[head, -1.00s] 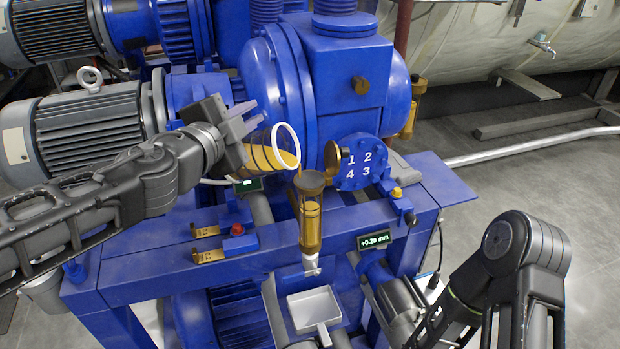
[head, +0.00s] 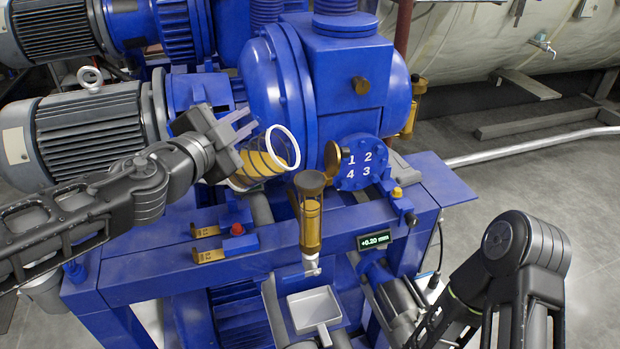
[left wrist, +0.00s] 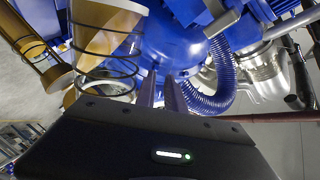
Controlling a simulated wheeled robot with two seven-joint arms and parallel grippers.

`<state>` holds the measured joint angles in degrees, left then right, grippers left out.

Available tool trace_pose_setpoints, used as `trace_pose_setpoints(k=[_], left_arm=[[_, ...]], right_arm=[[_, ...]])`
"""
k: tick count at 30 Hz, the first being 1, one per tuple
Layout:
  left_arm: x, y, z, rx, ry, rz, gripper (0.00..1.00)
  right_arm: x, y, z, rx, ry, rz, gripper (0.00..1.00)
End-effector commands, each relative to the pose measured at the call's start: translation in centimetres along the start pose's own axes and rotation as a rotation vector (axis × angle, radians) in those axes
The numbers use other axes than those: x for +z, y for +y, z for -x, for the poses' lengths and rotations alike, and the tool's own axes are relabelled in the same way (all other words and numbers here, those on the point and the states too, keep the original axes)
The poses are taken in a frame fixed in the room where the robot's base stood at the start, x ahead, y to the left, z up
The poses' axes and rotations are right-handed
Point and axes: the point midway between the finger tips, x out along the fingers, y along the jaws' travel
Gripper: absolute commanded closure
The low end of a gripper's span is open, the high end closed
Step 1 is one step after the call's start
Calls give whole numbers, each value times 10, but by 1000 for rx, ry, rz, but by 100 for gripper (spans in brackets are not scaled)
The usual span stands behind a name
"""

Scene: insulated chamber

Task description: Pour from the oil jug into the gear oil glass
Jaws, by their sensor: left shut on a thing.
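The oil jug (head: 264,160) is clear, with a white rim, dark bands and amber oil inside. It is tilted, its mouth up and to the right, above and left of the gear oil glass. My left gripper (head: 240,130) is shut on the jug. In the left wrist view the banded jug (left wrist: 108,42) is beside the fingers (left wrist: 162,92). The gear oil glass (head: 311,226) stands upright on the front of the blue frame, holding amber oil under a brown top. I cannot tell whether oil is flowing. My right gripper is out of view.
A drip tray (head: 315,308) is below the glass. A numbered blue disc (head: 361,163) and a display reading +0.20 mm (head: 374,239) are to its right. Blue housing (head: 282,75) and a grey motor (head: 90,135) stand close behind my left arm. My right arm (head: 525,245) is at right.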

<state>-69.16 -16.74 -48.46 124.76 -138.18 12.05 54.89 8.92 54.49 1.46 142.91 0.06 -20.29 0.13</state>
Motion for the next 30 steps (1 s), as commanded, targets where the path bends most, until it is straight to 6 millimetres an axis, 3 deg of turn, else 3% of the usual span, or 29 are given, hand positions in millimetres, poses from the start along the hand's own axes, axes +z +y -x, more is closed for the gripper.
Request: trace_pose_setpoints(k=[20,30], left_arm=[[1,0,0,-2,5,18,100],[15,7,-1,1,35,150,100]], right_arm=[[0,0,0,0,0,0,64],[0,0,0,0,0,0,64]])
